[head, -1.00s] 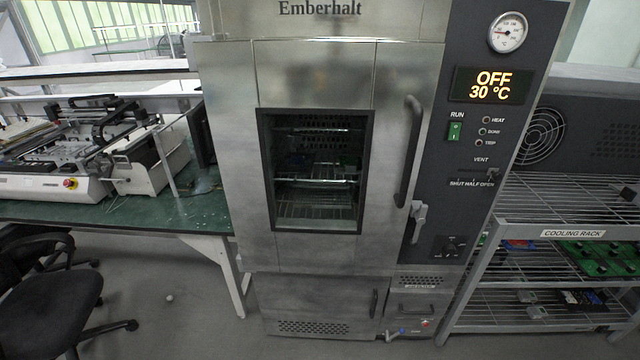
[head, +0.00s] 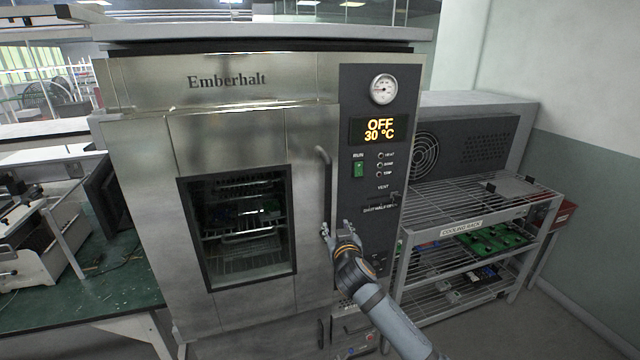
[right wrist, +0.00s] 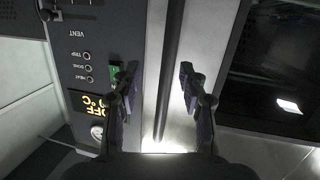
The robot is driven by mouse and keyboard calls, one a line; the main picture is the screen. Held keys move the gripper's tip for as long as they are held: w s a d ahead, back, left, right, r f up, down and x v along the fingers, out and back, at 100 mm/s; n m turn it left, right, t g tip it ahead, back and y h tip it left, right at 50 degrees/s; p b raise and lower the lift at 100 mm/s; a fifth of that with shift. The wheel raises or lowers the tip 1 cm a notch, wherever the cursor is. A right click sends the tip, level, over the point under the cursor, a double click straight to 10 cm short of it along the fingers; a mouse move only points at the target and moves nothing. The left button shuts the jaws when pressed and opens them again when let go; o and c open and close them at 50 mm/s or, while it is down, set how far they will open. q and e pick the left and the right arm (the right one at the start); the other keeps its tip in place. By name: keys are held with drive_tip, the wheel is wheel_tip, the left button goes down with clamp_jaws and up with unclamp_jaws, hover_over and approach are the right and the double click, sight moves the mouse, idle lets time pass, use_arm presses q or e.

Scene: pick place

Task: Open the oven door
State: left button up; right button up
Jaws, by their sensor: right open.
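The oven door (head: 314,262) is a steel panel with a dark window (head: 238,226), and it is shut. Its long dark vertical handle (head: 325,185) runs along the right side of the door. My right gripper (head: 337,229) is open near the lower part of the handle. In the right wrist view the handle (right wrist: 172,60) runs between the two spread fingers of the gripper (right wrist: 157,85); I cannot tell whether they touch it. The latch seen lower on the door earlier is hidden behind my arm. My left gripper is not in view.
A control panel (head: 361,150) reading OFF and 30 °C is right of the door. A cooling rack (head: 430,222) with green boards stands at the right. A green workbench (head: 105,278) with equipment stands close on the left.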

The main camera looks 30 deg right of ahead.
drive_tip(key=m+t, duration=0.1)
drive_tip(key=t, duration=0.1)
approach(329, 183)
drive_tip(key=shift+h, duration=0.4)
drive_tip(key=p+x, duration=0.5)
drive_tip(key=x, duration=0.5)
drive_tip(key=shift+w+a, duration=0.15)
drive_tip(key=shift+a, duration=0.05)
drive_tip(key=shift+w+d+f, duration=0.15)
drive_tip(key=shift+w+d, duration=0.1)
drive_tip(key=shift+w, duration=0.2)
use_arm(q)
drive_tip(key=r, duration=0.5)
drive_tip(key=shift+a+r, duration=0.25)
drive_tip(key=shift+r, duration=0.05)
use_arm(e)
drive_tip(key=shift+c, duration=0.4)
clamp_jaws()
